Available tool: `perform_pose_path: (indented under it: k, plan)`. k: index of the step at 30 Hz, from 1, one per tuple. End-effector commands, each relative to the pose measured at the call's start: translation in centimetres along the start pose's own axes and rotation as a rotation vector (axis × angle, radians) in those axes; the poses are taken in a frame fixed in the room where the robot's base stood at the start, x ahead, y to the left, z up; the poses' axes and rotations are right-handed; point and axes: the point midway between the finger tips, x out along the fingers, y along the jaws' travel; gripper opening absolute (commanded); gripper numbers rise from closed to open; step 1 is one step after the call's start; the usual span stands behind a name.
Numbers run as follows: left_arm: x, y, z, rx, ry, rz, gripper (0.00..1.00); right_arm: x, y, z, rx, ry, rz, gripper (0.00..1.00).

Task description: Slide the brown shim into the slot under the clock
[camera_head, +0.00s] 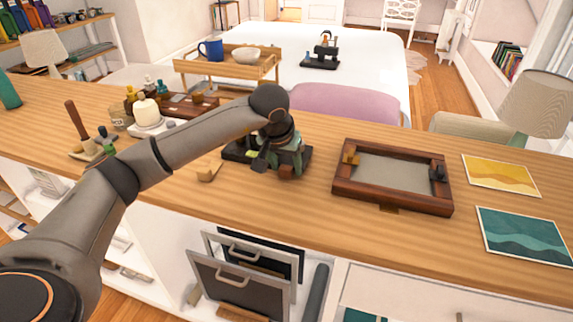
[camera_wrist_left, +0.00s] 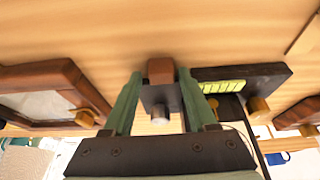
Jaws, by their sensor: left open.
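My left gripper (camera_head: 278,166) comes down over a dark low object (camera_head: 235,153) on the wooden counter, which seems to be the clock. In the left wrist view this dark body (camera_wrist_left: 278,72) shows a yellow-green strip on its face. A small reddish-brown block (camera_head: 286,172), seemingly the brown shim, lies at my left fingertips. In the left wrist view the block (camera_wrist_left: 160,70) sits between the green fingers (camera_wrist_left: 160,78), which are open with a gap on either side. The slot cannot be made out; my gripper hides much of the dark object. My right gripper is not in view.
A brown-framed tray (camera_head: 395,208) stands to the right, with yellow (camera_head: 500,175) and teal (camera_head: 525,233) cards beyond. A tan wooden block (camera_head: 208,169) lies to the left. Jars (camera_head: 148,110) crowd the back left. The counter's front strip is clear.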

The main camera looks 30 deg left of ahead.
Motion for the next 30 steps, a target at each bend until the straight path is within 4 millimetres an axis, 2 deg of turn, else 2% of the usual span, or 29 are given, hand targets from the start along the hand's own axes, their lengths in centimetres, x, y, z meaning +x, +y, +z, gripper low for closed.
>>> perform_pose_path:
  k: [1, 7, 11, 24, 30]
  plan:
    - [0.0, -0.7, -0.3, -0.010, 0.009, -0.015, 0.73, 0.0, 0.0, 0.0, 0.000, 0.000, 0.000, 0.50]
    - [0.0, -0.7, -0.3, -0.011, 0.008, -0.015, 0.73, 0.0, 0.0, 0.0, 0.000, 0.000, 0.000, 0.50]
    - [-1.2, -0.6, -0.5, -0.010, 0.011, -0.013, 0.73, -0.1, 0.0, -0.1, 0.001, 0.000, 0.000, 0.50]
    - [-10.2, -0.1, -0.1, -0.002, 0.007, -0.003, 0.73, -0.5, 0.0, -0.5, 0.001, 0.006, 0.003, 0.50]
    - [-12.3, 0.0, 0.0, -0.002, 0.004, -0.002, 0.73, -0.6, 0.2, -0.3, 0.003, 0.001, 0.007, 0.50]
